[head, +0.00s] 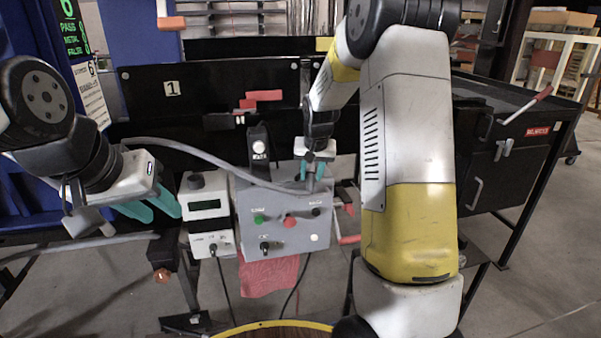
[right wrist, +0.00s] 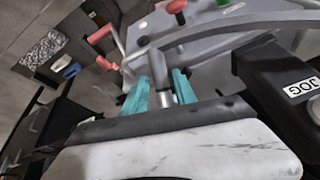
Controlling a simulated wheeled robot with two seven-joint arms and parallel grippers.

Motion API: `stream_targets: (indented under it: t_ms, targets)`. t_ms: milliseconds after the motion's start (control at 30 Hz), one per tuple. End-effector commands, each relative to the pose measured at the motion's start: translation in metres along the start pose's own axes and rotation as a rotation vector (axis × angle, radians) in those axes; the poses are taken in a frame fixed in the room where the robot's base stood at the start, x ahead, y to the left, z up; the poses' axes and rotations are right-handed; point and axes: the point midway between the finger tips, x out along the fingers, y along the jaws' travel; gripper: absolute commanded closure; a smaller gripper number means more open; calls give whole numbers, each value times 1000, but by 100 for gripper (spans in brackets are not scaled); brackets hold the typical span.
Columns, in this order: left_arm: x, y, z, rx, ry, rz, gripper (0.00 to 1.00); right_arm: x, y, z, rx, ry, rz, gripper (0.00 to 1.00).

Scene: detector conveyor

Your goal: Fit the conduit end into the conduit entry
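The grey conduit (head: 200,158) runs from behind my left wrist, sags, and reaches the top of the grey control box (head: 268,212). My right gripper (head: 312,172) is at the box's upper right, with its teal fingers on either side of the conduit end. I cannot make out the conduit entry. My left gripper (head: 152,206) is left of the boxes, empty, its teal fingers apart.
The box face carries a green button (head: 258,218), a red button (head: 290,222) and knobs. A white meter with a dark display (head: 206,205) stands to its left. A red cloth (head: 268,275) hangs below. A black cart (head: 520,140) stands at the right.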

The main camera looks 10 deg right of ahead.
Motion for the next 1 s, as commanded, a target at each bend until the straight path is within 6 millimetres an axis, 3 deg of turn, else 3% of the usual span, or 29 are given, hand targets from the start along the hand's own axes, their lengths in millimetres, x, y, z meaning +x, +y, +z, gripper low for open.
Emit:
stream_targets:
  t_ms: [167,767,933,1000]
  targets:
    - [0,0,0,0,0,0,64,16,0,0,0,-1,-1,67]
    - [0,0,0,0,0,0,64,20,0,1,0,-1,-1,67]
    - [0,0,0,0,0,0,64,20,0,1,1,-1,-1,98]
    - [0,0,0,0,0,0,64,20,0,1,0,-1,-1,100]
